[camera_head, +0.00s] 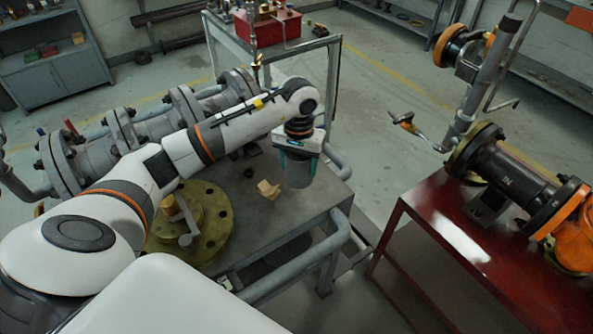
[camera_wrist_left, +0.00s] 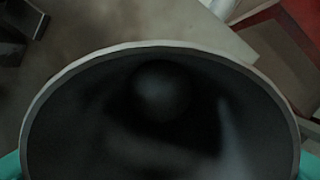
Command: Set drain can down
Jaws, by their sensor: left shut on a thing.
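The drain can (camera_head: 298,171) is a grey, open-topped cylinder near the right end of the grey steel bench (camera_head: 262,226). My left gripper (camera_head: 297,152) is shut on it from above, with teal fingers at its sides. In the left wrist view the can (camera_wrist_left: 160,49) fills the lower part, and I look down into its dark inside. A teal fingertip shows at each lower corner. The can looks upright. I cannot tell whether its base touches the bench. My right gripper is not in view.
A round brass-coloured flange (camera_head: 215,238) and a tan block (camera_head: 268,189) are on the bench left of the can. Grey pipework (camera_head: 128,128) runs behind. A grey rail (camera_head: 310,262) runs along the bench's front. A red table (camera_head: 440,225) with a black valve stands right, across a gap.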

